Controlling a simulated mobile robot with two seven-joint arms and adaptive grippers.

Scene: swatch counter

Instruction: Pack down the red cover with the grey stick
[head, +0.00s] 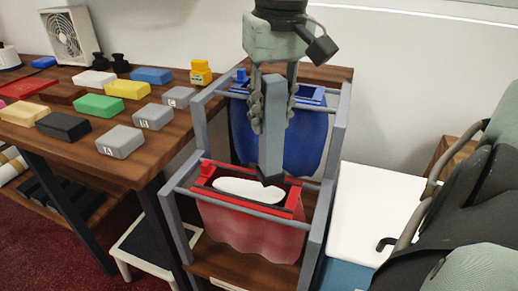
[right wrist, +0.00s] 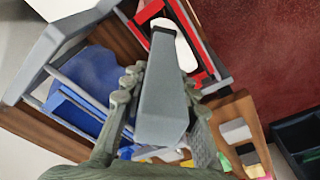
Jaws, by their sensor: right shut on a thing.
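The red cover (head: 250,235) hangs like an open bag between the rails of a grey frame, with a white pad-like thing (head: 248,190) in its mouth. My right gripper (head: 273,112) is above it, shut on the grey stick (head: 271,150). The stick is nearly upright and its dark end points down at the far right part of the red mouth. I cannot tell whether it touches anything there. In the right wrist view, the stick (right wrist: 163,95) sits between both fingers and its dark end overlaps the white pad (right wrist: 180,45). My left gripper is not in view.
A blue cover (head: 305,150) hangs behind the red one in the same grey frame (head: 330,190). A wooden table (head: 80,155) at left holds several coloured blocks. A white-topped box (head: 375,205) stands right of the frame.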

